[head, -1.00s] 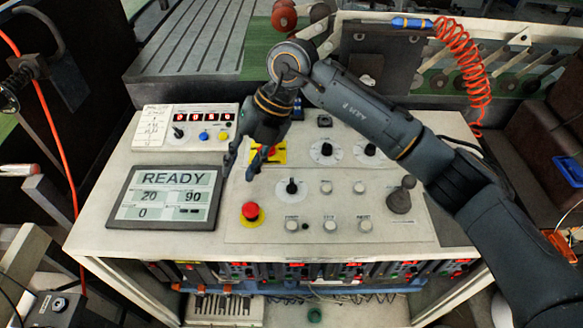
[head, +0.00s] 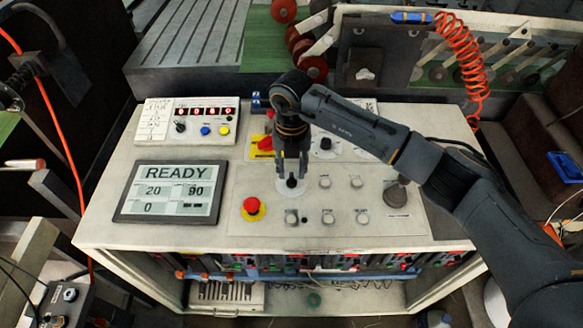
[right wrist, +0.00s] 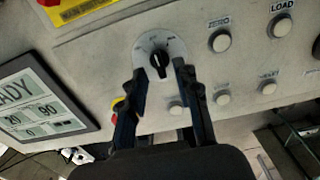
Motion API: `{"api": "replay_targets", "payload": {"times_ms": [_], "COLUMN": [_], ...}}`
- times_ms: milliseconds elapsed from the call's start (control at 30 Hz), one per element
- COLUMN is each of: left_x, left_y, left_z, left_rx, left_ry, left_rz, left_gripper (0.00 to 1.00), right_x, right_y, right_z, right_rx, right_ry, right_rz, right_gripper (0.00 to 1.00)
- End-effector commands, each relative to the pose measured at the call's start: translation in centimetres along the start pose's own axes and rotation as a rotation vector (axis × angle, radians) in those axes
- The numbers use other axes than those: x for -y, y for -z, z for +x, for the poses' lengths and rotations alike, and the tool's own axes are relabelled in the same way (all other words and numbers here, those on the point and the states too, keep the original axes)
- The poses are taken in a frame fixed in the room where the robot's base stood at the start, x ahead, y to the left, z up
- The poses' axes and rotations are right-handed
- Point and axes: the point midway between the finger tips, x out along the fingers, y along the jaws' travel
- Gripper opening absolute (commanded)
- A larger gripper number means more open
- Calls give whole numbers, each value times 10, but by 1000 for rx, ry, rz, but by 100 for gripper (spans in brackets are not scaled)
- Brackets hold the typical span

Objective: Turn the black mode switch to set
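The black mode switch (head: 291,181) is a small knob on a round white dial on the sloping panel, right of the READY screen. In the right wrist view the knob (right wrist: 159,62) stands at the middle of its dial; the dial's lettering is too small to read. My right gripper (head: 291,170) is over the knob from the back. In the right wrist view its two fingers (right wrist: 160,74) are apart, one on each side just short of the knob, with a gap showing. It holds nothing. My left gripper is not in view.
A red stop button (head: 253,207) on yellow stands left of and in front of the switch. White push buttons (head: 327,199) are to the right. The READY screen (head: 172,191) is at left, and a dark round knob (head: 396,194) at right.

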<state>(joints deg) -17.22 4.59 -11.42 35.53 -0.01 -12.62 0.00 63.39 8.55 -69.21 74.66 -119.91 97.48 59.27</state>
Motion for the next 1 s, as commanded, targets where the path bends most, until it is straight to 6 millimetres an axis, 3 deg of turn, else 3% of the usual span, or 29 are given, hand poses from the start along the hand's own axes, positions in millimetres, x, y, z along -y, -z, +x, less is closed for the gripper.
{"api": "replay_targets", "payload": {"times_ms": [200, 500, 533, 700, 1000], "left_x": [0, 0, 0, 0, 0], "left_y": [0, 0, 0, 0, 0], "left_z": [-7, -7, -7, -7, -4], "left_rx": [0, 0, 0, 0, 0], "left_ry": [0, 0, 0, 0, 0], "left_rz": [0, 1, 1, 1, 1], "left_gripper": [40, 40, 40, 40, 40], "right_x": [-1, 0, 0, 0, 0], "right_y": [0, 0, 0, 0, -1], "right_z": [19, 23, 23, 23, 23], "right_rx": [0, 1, 1, 1, 2], "right_ry": [-1, -1, -1, -1, -2], "right_rz": [0, 0, 0, 0, -11], "right_gripper": [32, 32, 30, 0, 0]}}
